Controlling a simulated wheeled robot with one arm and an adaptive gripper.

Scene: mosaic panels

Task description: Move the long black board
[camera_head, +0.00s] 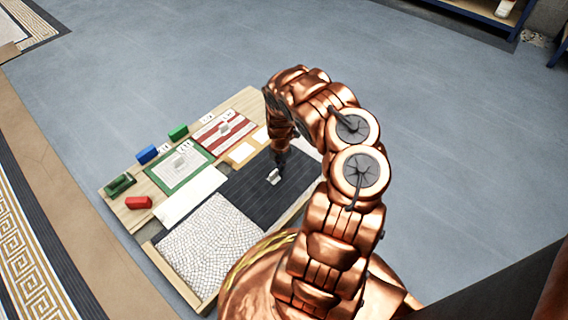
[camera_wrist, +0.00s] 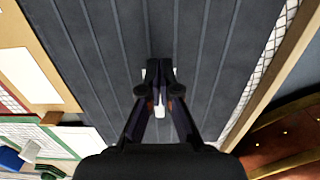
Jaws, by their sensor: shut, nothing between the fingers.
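The long black board (camera_head: 240,186) is a dark panel with thin lengthwise grooves, lying flat on the wooden-framed table. It fills the middle of the wrist view (camera_wrist: 215,50). A small pale block (camera_head: 273,176), like a handle, stands on the board; a pale piece shows behind and between the fingers in the wrist view (camera_wrist: 159,106). My gripper (camera_head: 277,166) points down just over the board at this block, and its dark fingertips meet in the wrist view (camera_wrist: 160,74). The gripper is shut and empty.
A white pebbled mosaic (camera_head: 210,240) lies in front of the board. A white strip (camera_head: 190,197), a green-framed panel (camera_head: 178,170) and a red-striped panel (camera_head: 222,133) lie to its left and behind. Green, blue (camera_head: 147,153) and red (camera_head: 138,202) blocks line the table's left edge. Grey floor surrounds the table.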

